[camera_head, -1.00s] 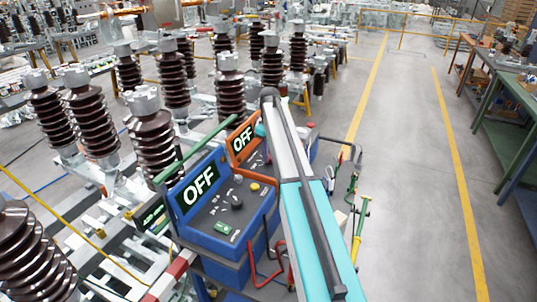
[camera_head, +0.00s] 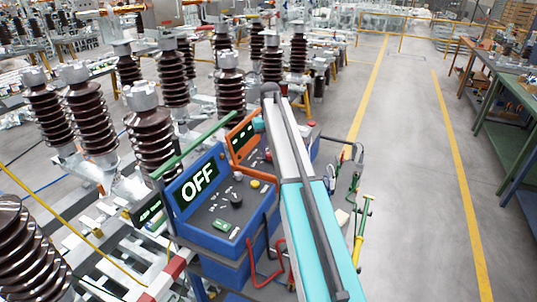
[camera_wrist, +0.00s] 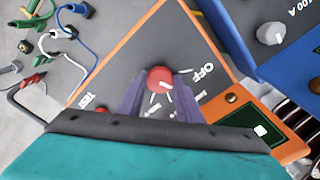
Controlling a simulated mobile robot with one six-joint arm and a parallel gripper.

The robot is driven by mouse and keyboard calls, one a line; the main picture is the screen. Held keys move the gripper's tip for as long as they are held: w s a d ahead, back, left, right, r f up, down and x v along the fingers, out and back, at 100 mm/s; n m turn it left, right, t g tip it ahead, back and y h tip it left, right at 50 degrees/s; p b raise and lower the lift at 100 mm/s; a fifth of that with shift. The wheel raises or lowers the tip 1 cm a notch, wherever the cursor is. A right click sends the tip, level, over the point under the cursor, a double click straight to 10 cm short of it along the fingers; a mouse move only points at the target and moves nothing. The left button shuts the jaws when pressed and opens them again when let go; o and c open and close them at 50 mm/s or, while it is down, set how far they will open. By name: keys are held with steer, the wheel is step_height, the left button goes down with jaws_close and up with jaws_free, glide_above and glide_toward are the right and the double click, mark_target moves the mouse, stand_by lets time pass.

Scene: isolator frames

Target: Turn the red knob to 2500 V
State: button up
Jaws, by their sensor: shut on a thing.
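The red knob (camera_wrist: 160,78) sits on the dark sloping panel of the orange-edged device, in the middle of the wrist view. It bears a white pointer mark, and thin white scale lines show beside it. My gripper (camera_wrist: 159,88) is shut on the knob, one purple finger on each side. White "OFF" and "TEST" labels are printed on the panel; the smaller marks are too small to read. In the head view the orange device's display (camera_head: 242,141) shows short dashes. My arm hides the knob and gripper there.
A blue device (camera_head: 215,235) stands beside the orange one, its screen reading OFF. Its grey knob (camera_wrist: 270,34) shows in the wrist view. Cables and plugs (camera_wrist: 72,14) run at the upper left. Brown insulators (camera_head: 152,135) stand left; the floor (camera_head: 405,170) right is clear.

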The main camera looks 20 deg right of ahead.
steer(key=m+b, duration=0.1)
steer(key=m, duration=0.3)
steer(key=shift+m+b, duration=0.6)
steer(key=shift+m, duration=1.5)
steer(key=o, duration=1)
steer(key=shift+o, duration=0.2)
step_height(320, 180, up, 14)
steer(key=p, duration=0.6)
steer(key=shift+f, duration=0.1)
